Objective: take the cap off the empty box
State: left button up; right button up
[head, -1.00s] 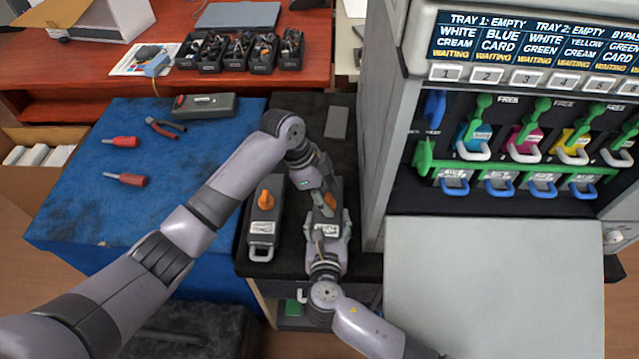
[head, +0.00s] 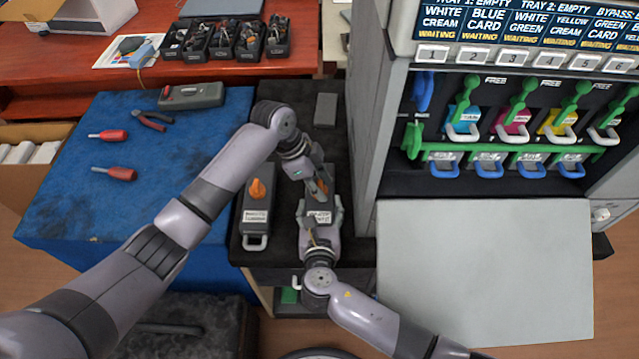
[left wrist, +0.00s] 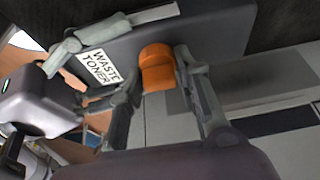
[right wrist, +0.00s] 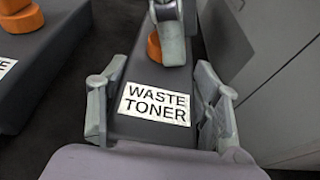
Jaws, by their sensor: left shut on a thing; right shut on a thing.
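Two dark grey boxes with pale labels lie side by side on the black bench top. The right box (head: 319,218) has a label reading WASTE TONER in the right wrist view (right wrist: 156,104). My right gripper (head: 320,212) is shut across its sides, one finger on each side of the label. My left gripper (left wrist: 162,72) is shut on that box's orange cap (left wrist: 158,66), a finger on each side. The cap shows partly behind the left gripper in the right wrist view (right wrist: 153,47); I cannot tell how firmly it sits. The left box (head: 256,212) has its orange cap (head: 257,189) on.
A grey printer with an open front and a flat light panel (head: 485,270) stands right of the boxes. A blue mat (head: 75,200) with red screwdrivers (head: 115,173), pliers (head: 152,121) and a grey device (head: 191,95) lies left. Black bins (head: 222,40) stand behind.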

aim_at(319, 184)
pick_arm(q)
grip_shut()
pick_arm(e)
jog(key=shift+f, duration=0.15)
pick_arm(q)
jog(key=shift+r, duration=0.2)
jog(key=shift+r, duration=0.9)
pick_arm(e)
jog(key=shift+s, duration=0.1)
pick_arm(q)
jog(key=shift+r, duration=2)
pick_arm(e)
jog(key=o, duration=1.8)
jog(key=shift+c, duration=0.2)
